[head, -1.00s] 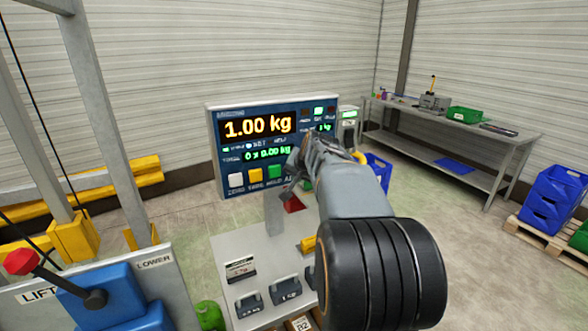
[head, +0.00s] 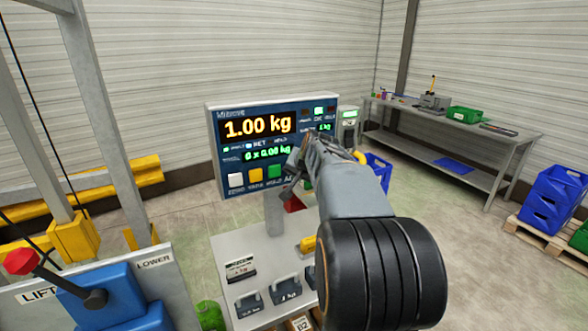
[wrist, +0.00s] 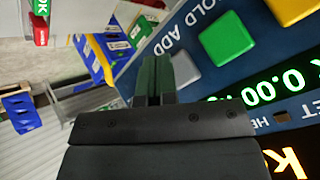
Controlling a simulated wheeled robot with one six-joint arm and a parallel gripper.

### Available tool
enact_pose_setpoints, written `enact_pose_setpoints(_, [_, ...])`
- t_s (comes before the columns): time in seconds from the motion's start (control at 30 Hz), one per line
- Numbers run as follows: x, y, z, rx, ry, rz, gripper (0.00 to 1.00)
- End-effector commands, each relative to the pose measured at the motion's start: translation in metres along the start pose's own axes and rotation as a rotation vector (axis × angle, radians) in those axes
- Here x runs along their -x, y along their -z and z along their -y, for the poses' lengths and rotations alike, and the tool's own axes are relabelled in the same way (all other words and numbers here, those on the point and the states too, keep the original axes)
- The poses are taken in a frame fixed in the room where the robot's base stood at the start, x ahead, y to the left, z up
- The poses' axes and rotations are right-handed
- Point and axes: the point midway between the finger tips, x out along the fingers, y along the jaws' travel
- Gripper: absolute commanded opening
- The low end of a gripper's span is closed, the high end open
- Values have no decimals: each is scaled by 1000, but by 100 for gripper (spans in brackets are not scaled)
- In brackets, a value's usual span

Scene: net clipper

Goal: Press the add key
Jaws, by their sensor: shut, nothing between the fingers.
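The scale's display panel (head: 222,160) stands upright on a post, reading 1.00 kg above a green 0 x 0.00 kg line. Its key row shows a white key (head: 235,180), a yellow key (head: 255,175) and a green key (head: 274,172). The add key is hidden behind my arm in the head view. In the wrist view, a grey key (wrist: 184,70) by the ADD lettering sits beside the green key (wrist: 227,38). My gripper (wrist: 153,72) is shut and empty, its tips just beside the grey key in the picture. I cannot tell whether they touch it.
Grey weights (head: 248,303) sit on the bench (head: 225,250) below the panel. A lift control with a red knob (head: 20,261) stands at the left. A worktable (head: 455,134) and blue bins (head: 552,200) are at the right. Open floor lies between.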

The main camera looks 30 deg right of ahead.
Motion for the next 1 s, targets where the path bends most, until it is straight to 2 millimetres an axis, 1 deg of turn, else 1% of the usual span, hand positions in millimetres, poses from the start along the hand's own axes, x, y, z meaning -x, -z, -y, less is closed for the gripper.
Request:
enact_pose_setpoints(0.57, [0,1,1,0,0,0,0])
enact_pose_setpoints(1.0, [-6,4,4,0,0,0,0])
